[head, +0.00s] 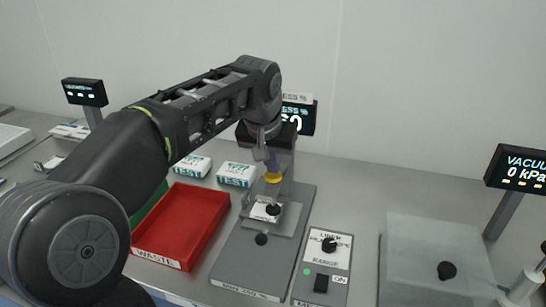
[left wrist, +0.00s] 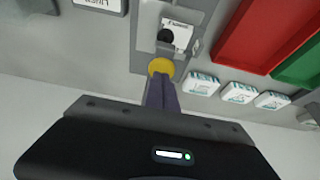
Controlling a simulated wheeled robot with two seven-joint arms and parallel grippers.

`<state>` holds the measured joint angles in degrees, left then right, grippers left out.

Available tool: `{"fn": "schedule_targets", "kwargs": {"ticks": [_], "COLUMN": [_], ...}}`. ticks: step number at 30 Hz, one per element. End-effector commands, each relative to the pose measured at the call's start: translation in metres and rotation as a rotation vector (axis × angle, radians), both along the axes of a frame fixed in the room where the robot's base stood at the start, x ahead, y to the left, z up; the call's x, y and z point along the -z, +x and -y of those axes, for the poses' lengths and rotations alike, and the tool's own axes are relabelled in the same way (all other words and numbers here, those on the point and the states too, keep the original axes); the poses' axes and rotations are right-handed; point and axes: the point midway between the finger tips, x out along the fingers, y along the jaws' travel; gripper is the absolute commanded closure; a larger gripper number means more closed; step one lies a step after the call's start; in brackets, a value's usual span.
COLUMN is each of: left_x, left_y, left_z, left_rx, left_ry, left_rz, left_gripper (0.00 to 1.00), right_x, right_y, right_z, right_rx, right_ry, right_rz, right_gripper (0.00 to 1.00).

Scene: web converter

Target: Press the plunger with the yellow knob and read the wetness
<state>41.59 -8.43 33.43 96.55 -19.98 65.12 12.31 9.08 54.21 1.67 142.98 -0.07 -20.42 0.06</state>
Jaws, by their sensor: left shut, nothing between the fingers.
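The yellow knob (head: 273,178) of the plunger sits on the grey tester (head: 262,238); it also shows in the left wrist view (left wrist: 160,67). My left gripper (head: 271,164) is shut and empty, its fingertips right at the top of the knob; I cannot tell whether they touch it. The purple fingers (left wrist: 161,92) line up with the knob in the left wrist view. A white labelled pad with a black knob (head: 273,209) lies below the plunger. The wetness display (head: 304,118) is partly hidden by my left arm; its number ends in 0.
A red waste tray (head: 208,194) stands left of the tester, with white TEST packs (head: 237,174) behind it. A panel with a dial (head: 329,243) and a black switch (head: 321,284) is to the right.

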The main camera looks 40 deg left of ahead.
Motion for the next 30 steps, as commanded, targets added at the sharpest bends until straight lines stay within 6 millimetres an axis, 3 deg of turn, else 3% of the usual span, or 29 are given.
{"fn": "schedule_targets", "kwargs": {"ticks": [16, 30], "left_x": [-0.001, -0.041], "left_y": [0.000, 0.000], "left_z": [0.000, 0.001], "left_rx": [0.000, 0.000], "left_ry": [-0.001, -0.001], "left_rz": [-0.003, -0.001], "left_gripper": [1.00, 1.00], "right_x": [-0.002, -0.036], "right_y": [0.000, -0.001], "right_z": [0.000, 0.000], "right_rx": [0.000, -0.001], "right_ry": [0.000, 0.000], "right_rz": [0.000, -0.002], "right_gripper": [1.00, 1.00]}}
